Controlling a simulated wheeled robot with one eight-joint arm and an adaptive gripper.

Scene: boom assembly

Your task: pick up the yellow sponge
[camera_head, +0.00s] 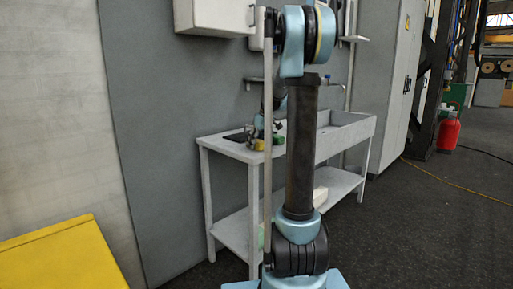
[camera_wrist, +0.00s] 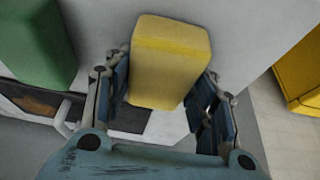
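The yellow sponge (camera_wrist: 169,58) is a block with rounded edges, close in front of the wrist camera. My gripper (camera_wrist: 166,75) has one finger on each side of it, very near or against its sides. I cannot tell whether the fingers press on it or a small gap is left. In the head view, a small yellow patch (camera_head: 259,145) shows at the table top near the hand, partly hidden by my arm.
A green block (camera_wrist: 36,42) lies left of the sponge in the wrist view. The grey table (camera_head: 225,151) has a recess and a lower shelf. A yellow box (camera_head: 62,262) stands front left. A red cylinder (camera_head: 449,132) stands far right.

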